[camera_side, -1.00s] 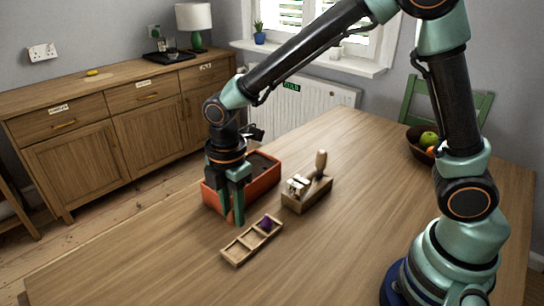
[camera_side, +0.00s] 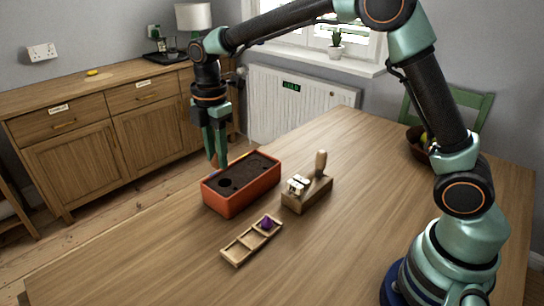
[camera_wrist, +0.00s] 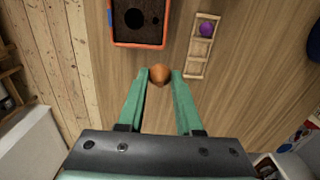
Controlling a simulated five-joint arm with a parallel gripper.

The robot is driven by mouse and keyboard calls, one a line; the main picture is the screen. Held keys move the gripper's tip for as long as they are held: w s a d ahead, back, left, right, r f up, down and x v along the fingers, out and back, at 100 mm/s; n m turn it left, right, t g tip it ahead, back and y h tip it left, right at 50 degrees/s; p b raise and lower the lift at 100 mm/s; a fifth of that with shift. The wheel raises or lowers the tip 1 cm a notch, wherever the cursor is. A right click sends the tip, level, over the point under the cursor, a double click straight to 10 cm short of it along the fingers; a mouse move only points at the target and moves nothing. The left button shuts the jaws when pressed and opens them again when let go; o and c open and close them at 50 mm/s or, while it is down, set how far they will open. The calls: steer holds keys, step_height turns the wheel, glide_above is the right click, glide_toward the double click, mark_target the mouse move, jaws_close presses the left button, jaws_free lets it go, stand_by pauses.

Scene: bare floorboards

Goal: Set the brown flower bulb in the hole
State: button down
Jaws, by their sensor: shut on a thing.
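My gripper (camera_wrist: 160,75) is shut on the brown bulb (camera_wrist: 160,74), which sits between the fingertips in the wrist view. In the side view my gripper (camera_side: 219,164) is raised at the planter's back left edge, and the bulb cannot be made out there. The orange planter (camera_side: 233,205) holds dark soil with a large round hole (camera_side: 225,182). The hole also shows in the wrist view (camera_wrist: 134,18), above and left of the bulb, and looks empty. Smaller dark hollows are in the soil too.
A wooden tray (camera_side: 233,259) with a purple bulb (camera_side: 266,223) in its far compartment lies in front of the planter. A wooden holder (camera_side: 308,198) with an upright handle stands right of the planter. A bowl (camera_side: 418,150) is at the back right. The table's front is clear.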

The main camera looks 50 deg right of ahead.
steer(key=w+d+f, duration=0.4)
steer(key=w+d, duration=0.1)
steer(key=shift+w+f, duration=0.2)
steer(key=shift+w, duration=0.1)
steer(key=shift+d, duration=0.1)
steer(key=shift+f, duration=2.5)
steer(key=shift+f, duration=0.9)
steer(key=c, duration=0.5)
jaws_free()
step_height(320, 180, up, 7)
